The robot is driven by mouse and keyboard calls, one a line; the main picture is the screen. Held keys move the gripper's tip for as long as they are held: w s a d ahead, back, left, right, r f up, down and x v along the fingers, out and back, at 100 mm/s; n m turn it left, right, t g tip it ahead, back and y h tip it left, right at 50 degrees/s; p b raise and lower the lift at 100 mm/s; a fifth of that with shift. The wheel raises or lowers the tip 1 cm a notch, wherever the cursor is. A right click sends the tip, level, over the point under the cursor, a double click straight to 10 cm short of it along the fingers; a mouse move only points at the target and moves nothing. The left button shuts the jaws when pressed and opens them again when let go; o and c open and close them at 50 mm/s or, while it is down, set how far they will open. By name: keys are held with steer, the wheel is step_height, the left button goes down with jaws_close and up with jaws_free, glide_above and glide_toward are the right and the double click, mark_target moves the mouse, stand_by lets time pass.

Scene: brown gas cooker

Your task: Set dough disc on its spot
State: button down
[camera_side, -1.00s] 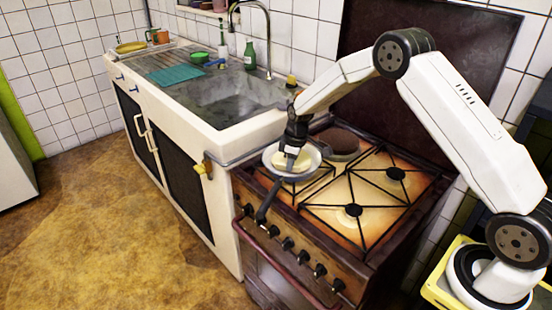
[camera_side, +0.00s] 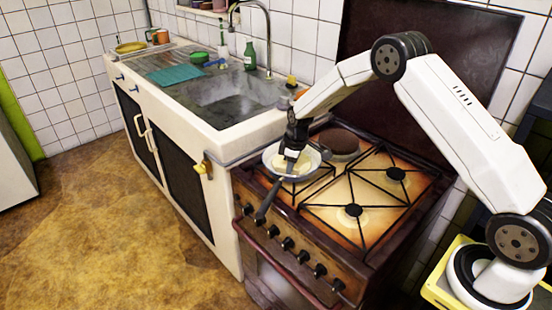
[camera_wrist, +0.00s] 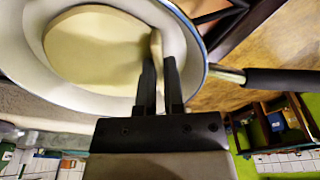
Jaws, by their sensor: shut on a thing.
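A thin pale piece (camera_wrist: 156,42), which looks like the dough disc seen edge-on, stands upright between the fingers of my gripper (camera_wrist: 159,75). My gripper is shut on it, low over the white pan (camera_wrist: 182,52). A pale flat round (camera_wrist: 90,48) lies in the pan beside it; I cannot tell whether the two touch. In the side view my gripper (camera_side: 291,155) points down into the pan (camera_side: 316,160), at the cooker's left front. The fingers hide part of the pale stuff (camera_side: 282,164) there.
The pan's dark handle (camera_side: 264,205) points toward the front edge. The brown cooker (camera_side: 385,215) has bare burners and black grates to the right. A sink counter (camera_side: 235,125) adjoins on the left, with a bottle (camera_side: 250,57) and tap behind. A dark panel stands behind the cooker.

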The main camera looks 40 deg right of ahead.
steer(key=shift+f, duration=0.2)
steer(key=c, duration=0.7)
jaws_free()
steer(key=shift+o, duration=0.2)
steer(key=shift+s+d+r, duration=0.1)
steer(key=shift+s+r, duration=0.05)
steer(key=shift+r, duration=1.15)
steer(key=shift+s+d+r, duration=0.1)
steer(key=shift+r, duration=1.2)
steer(key=shift+s+d+r, duration=0.1)
steer(key=shift+s+r, duration=0.05)
steer(key=shift+r, duration=1.15)
